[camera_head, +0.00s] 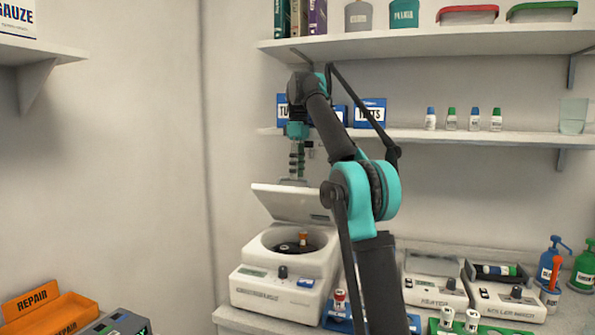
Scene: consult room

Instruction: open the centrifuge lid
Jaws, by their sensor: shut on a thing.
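The white centrifuge (262,290) stands on the counter left of my arm. Its lid (290,203) is raised and tilted up, clear of the bowl (268,246). The dark rotor inside the bowl shows, with a small orange-brown capped tube (303,238) standing in it. My gripper (297,175) points down at the lid's upper edge and is shut on the lid's edge or handle. The exact contact is small and hard to make out. My arm hides the area right of the lid.
Right of my arm stand a heater (434,284) and a roller mixer (503,288), with blue and green pump bottles beyond. An orange repair tray (50,312) is at the lower left. Shelves with boxes (369,112) and small bottles run behind my arm.

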